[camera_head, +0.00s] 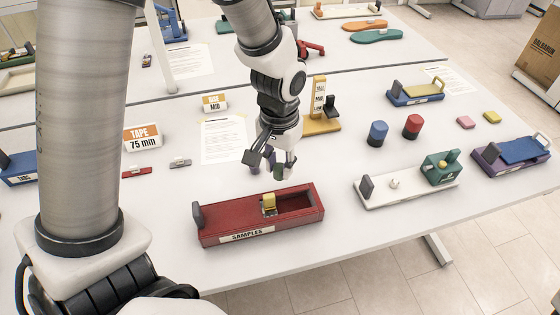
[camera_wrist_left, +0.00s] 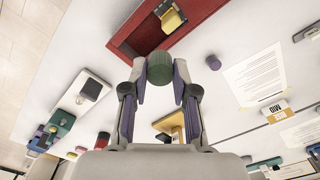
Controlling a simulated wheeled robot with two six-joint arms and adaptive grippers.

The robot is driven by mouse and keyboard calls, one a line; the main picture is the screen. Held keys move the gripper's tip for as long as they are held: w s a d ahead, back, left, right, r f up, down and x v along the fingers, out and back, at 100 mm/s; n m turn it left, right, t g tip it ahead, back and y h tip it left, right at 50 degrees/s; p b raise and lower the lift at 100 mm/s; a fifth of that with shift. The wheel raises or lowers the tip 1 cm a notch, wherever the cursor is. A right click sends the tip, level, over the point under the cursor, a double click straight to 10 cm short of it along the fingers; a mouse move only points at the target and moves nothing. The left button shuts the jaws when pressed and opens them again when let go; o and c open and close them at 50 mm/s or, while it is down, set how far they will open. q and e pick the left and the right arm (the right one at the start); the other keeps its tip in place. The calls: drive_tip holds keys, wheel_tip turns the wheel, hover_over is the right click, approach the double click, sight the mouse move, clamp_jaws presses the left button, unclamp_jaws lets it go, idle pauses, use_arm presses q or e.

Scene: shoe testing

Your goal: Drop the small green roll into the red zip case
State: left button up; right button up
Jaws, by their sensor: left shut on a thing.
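The small green roll (camera_head: 279,172) is held between the fingertips of my left gripper (camera_head: 276,166), above the white table and just behind the red case. The wrist view shows the roll (camera_wrist_left: 160,69) between the two fingers (camera_wrist_left: 160,80). The red case (camera_head: 225,227), labelled SAMPLES, lies below and in front of the gripper. Its right part shows an open hollow, its left part is covered, and a yellow tab stands near the middle. The case (camera_wrist_left: 125,48) also shows at the top of the wrist view, apart from the roll. My right gripper is not seen.
A purple cylinder (camera_wrist_left: 213,62) stands close beside the gripper. A white fixture (camera_head: 408,194) with a green block is to the right. Blue (camera_head: 377,133) and red (camera_head: 412,126) cylinders stand further back.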

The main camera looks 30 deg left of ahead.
sight(280, 166)
use_arm(q)
drive_tip(key=shift+w+f, duration=0.2)
drive_tip(key=shift+w, duration=0.1)
drive_tip(key=o, duration=0.9)
drive_tip(key=shift+s, duration=0.15)
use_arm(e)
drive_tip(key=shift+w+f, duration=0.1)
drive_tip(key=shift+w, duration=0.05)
use_arm(q)
drive_tip(key=shift+r, duration=0.1)
wheel_tip(280, 166, up, 12)
drive_tip(key=shift+f, duration=0.1)
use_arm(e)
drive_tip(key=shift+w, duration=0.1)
